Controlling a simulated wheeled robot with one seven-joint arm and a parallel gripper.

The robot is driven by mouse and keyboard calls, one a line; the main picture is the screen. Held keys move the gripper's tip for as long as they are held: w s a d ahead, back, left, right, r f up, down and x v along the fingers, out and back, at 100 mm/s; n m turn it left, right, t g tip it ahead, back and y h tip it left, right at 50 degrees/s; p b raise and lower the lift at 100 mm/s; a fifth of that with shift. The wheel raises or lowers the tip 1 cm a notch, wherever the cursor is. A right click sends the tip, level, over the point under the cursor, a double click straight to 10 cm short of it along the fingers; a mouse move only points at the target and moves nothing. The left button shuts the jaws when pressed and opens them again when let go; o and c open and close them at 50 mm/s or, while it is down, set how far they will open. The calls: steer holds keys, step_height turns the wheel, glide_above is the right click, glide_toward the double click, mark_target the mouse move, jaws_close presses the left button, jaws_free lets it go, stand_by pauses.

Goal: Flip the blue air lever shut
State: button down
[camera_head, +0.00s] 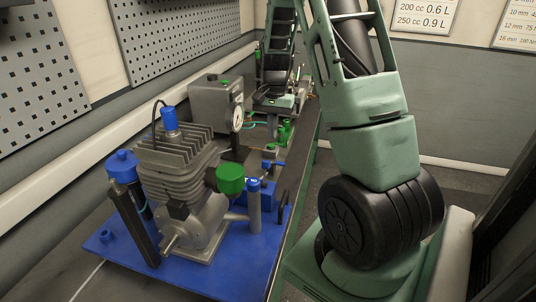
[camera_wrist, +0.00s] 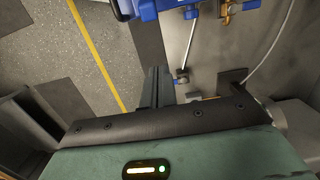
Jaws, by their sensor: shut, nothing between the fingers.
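My gripper (camera_wrist: 158,80) shows in the wrist view as dark fingers, close together and empty. A thin silver rod in that view runs down to a small dark block (camera_wrist: 182,76) with a bluish part, just right of the fingertips; I cannot tell whether they touch. Blue parts (camera_wrist: 182,5) lie at the top edge. I cannot tell which blue part is the air lever. In the head view a small blue handle (camera_head: 277,164) stands right of the engine, clear of my arm. My gripper is too small and hidden among my arm links at the back of the bench there.
The finned engine (camera_head: 180,150) stands on a blue base plate (camera_head: 110,245), with a green cap (camera_head: 230,178) beside it. A grey box with a gauge (camera_head: 238,117) is behind. Brass fittings (camera_wrist: 226,12) are near the top of the wrist view. Floor is open at its left.

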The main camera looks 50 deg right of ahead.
mark_target(265, 173)
steer(key=s+a+f+p, duration=0.1)
steer(key=a+f+p, duration=0.3)
steer(key=f, duration=0.2)
steer(key=shift+s+f, duration=0.35)
steer(key=shift+s, duration=0.05)
steer(key=shift+w+a, duration=0.1)
steer(key=shift+a, duration=0.05)
